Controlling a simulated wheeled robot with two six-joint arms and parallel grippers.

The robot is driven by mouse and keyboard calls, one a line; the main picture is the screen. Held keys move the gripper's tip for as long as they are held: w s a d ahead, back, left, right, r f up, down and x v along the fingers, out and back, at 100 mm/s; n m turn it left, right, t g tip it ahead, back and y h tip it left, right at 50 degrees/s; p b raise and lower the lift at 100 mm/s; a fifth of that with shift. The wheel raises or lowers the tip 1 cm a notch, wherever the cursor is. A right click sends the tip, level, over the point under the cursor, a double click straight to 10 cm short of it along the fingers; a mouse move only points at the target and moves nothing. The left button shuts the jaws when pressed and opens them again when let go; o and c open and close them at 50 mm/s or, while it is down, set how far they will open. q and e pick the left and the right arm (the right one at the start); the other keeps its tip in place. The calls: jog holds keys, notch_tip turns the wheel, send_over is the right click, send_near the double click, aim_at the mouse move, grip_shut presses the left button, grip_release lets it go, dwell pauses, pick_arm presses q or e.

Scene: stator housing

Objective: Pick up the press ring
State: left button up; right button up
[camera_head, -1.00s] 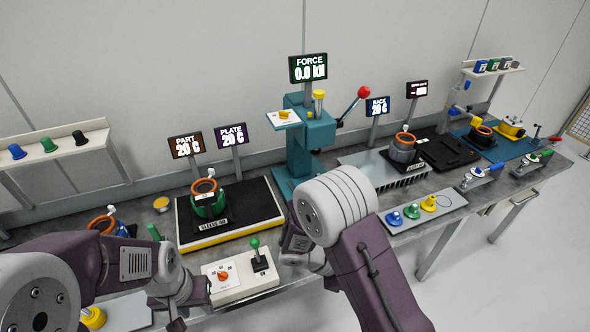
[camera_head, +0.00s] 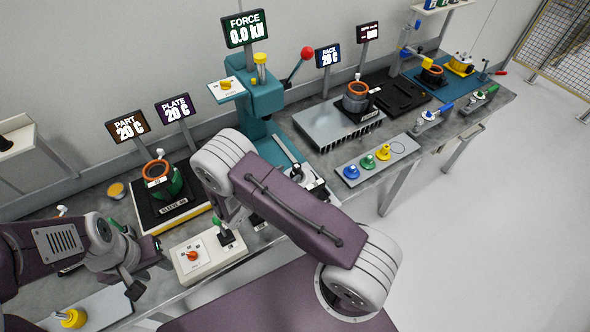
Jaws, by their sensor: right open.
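No part is labelled press ring, so I cannot tell for sure which it is. Flanged pieces in blue (camera_head: 351,172), green (camera_head: 368,162) and yellow (camera_head: 383,152) stand in a row on a grey plate (camera_head: 403,146). My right gripper (camera_head: 318,190) is open, left of that plate and partly hidden behind my own arm. I see nothing held in it. My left gripper (camera_head: 150,278) is at the lower left, beside the control box; its finger gap is unclear.
The teal press (camera_head: 262,100) with a red-knobbed lever stands at the back. Right of it are a finned block (camera_head: 338,128) and a dark tray (camera_head: 397,95). A control box (camera_head: 205,258) with a green-knobbed lever is in front. Open floor lies at the right.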

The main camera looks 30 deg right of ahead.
aim_at(294, 169)
jog(key=p+x, duration=0.2)
jog(key=x, duration=0.4)
jog(key=shift+s+d+f, duration=0.1)
jog(key=shift+d+f, duration=0.05)
jog(key=shift+s, duration=0.1)
jog(key=shift+f, duration=0.15)
grip_shut()
pick_arm(q)
jog(key=shift+w+d+r, duration=0.2)
jog(key=shift+d+r, duration=0.05)
jog(key=shift+r, duration=0.35)
jog(key=shift+w+d+r, duration=0.15)
jog(key=shift+d+r, duration=0.05)
jog(key=shift+r, duration=0.35)
pick_arm(e)
jog(key=shift+r, duration=0.2)
